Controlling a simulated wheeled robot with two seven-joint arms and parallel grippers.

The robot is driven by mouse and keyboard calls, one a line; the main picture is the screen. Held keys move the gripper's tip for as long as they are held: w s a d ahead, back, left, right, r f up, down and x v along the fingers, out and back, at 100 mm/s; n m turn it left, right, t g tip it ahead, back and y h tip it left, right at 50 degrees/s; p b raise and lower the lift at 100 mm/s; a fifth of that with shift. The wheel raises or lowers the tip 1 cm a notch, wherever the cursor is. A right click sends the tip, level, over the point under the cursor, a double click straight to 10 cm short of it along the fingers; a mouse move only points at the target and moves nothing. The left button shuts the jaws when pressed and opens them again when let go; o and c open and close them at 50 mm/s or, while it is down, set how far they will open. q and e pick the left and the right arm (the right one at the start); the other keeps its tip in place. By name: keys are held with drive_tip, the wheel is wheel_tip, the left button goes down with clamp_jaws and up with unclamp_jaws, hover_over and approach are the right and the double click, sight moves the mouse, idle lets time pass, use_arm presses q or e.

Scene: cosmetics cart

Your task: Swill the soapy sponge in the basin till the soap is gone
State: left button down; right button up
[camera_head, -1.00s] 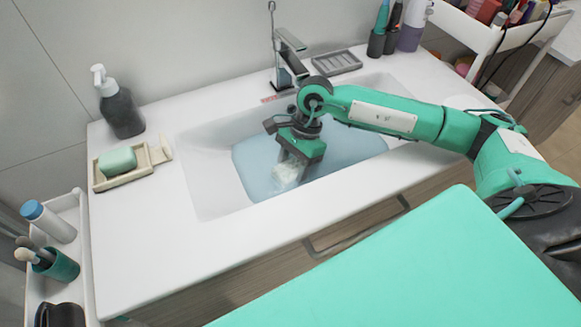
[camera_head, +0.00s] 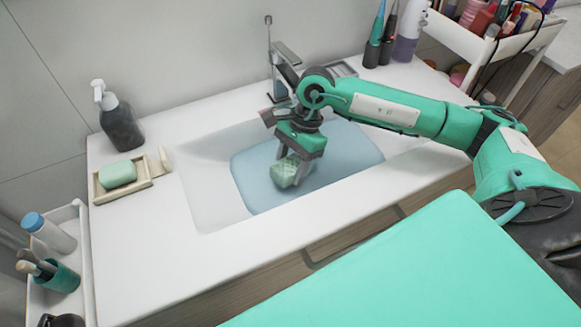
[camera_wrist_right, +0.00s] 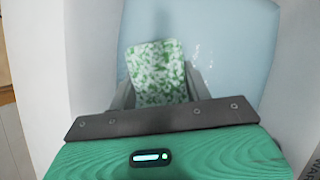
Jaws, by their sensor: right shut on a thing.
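The sponge (camera_head: 285,171) is pale green with white patches. In the right wrist view the sponge (camera_wrist_right: 157,75) shows a mottled green and white face. My right gripper (camera_head: 295,168) is shut on it, pointing down over the basin (camera_head: 200,190). The basin holds pale blue water (camera_head: 345,160); the water also shows in the right wrist view (camera_wrist_right: 235,50), with small white flecks beside the sponge. Whether the sponge's lower end touches the water I cannot tell. My left gripper is not in view.
A grey faucet (camera_head: 283,65) stands behind the basin. A soap dish (camera_head: 104,194) with a green soap bar (camera_head: 118,174) and a dark pump bottle (camera_head: 119,120) stand left. White carts flank the counter. The front counter strip is clear.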

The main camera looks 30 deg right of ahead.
sight(289, 166)
drive_tip(key=shift+s+r+p, duration=0.1)
drive_tip(key=shift+r+p, duration=0.45)
drive_tip(key=shift+r, duration=0.95)
drive_tip(key=shift+r+p, duration=1.25)
drive_tip(key=shift+r, duration=1.8)
